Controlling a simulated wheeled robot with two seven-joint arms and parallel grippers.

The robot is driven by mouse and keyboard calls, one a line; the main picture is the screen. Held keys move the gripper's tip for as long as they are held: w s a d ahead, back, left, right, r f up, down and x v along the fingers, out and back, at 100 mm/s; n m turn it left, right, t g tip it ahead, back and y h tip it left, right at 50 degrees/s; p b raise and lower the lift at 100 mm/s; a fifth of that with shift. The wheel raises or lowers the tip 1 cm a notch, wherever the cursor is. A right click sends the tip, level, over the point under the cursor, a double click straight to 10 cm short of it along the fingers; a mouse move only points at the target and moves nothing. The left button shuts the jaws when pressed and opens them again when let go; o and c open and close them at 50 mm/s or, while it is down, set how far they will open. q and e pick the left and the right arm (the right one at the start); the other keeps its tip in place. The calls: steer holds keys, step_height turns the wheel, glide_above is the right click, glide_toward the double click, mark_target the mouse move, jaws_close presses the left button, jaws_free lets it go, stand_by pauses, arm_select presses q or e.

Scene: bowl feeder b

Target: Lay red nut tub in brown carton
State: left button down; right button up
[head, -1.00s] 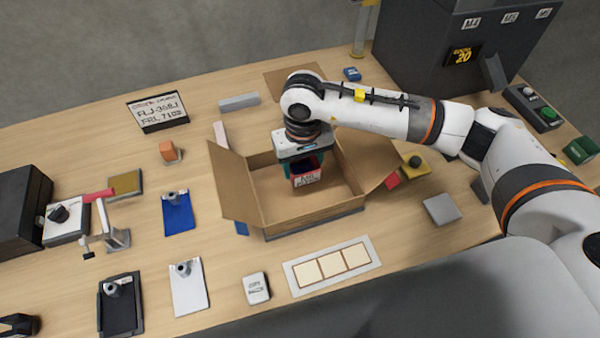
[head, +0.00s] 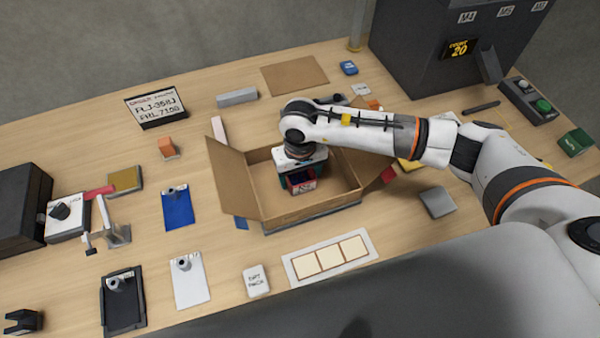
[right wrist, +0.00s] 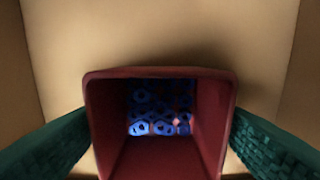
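The red nut tub (head: 301,184) is inside the open brown carton (head: 310,208), near its middle. The tub is upright, with a white label on its front. My right gripper (head: 302,175) reaches down into the carton from above, its teal fingers on both sides of the tub. In the right wrist view the tub (right wrist: 161,160) sits between the two fingers, which meet its side walls, with blue nuts (right wrist: 158,115) inside. Whether the tub's base touches the carton floor is hidden. My left gripper is not in view.
The carton's left flap (head: 233,180) stands open; my right arm covers part of the right side. A white tray with cream squares (head: 331,257) lies in front. A dark machine (head: 450,50) stands at back right.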

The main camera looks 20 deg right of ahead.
mark_target(300, 182)
steer(key=shift+o, duration=0.6)
steer(key=shift+r, duration=0.1)
steer(key=shift+r+p, duration=0.2)
steer(key=shift+p, duration=0.15)
step_height(300, 182, up, 12)
steer(key=b, duration=0.3)
steer(key=shift+f, duration=0.15)
